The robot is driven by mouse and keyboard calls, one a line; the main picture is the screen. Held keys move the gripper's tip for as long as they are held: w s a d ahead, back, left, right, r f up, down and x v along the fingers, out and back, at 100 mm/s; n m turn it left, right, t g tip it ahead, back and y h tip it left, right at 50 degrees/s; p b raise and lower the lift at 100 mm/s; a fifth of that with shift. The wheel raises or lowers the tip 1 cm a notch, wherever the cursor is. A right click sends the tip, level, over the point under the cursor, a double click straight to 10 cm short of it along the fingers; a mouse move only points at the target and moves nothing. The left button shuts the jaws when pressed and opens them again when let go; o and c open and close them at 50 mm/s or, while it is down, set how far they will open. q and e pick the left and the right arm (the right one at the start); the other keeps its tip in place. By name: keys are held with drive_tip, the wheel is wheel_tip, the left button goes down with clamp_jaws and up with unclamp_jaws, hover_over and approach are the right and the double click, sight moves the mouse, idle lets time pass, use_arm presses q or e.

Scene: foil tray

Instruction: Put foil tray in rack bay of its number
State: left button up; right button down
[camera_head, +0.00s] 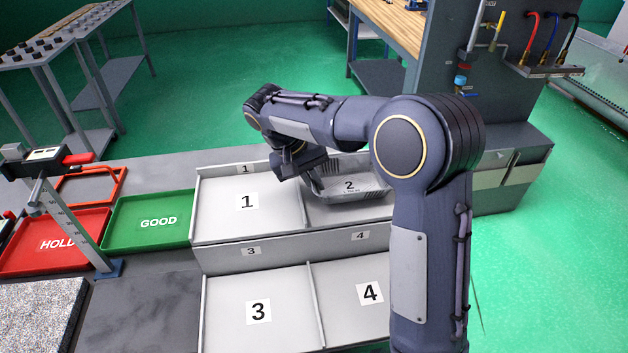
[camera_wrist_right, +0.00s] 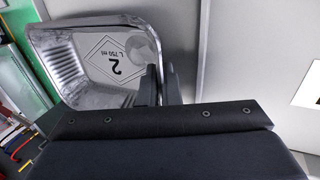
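The foil tray (camera_head: 352,192) is silver with a black 2 on its floor. In the head view it is in or just above the upper right bay of the rack (camera_head: 250,258), beside bay 1. Whether it rests on the bay floor I cannot tell. My right gripper (camera_head: 312,184) is at the tray's left edge. In the right wrist view the fingers of the right gripper (camera_wrist_right: 161,84) are close together on the rim of the foil tray (camera_wrist_right: 75,60), which seems pinched between them. The bay's own label is hidden by my arm or the tray. My left gripper is not in view.
The rack's bays 1 (camera_head: 275,215), 3 (camera_head: 230,295) and 4 (camera_head: 345,320) are empty. Left of it lie a green GOOD tray (camera_head: 180,238) and a red HOLD tray (camera_head: 20,262), with a gauge stand (camera_head: 80,228) in front. A dark cabinet (camera_head: 510,140) stands right.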

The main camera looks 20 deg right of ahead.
drive_tip(key=shift+f, duration=0.2)
drive_tip(key=c, duration=1.6)
unclamp_jaws()
drive_tip(key=shift+r, duration=0.1)
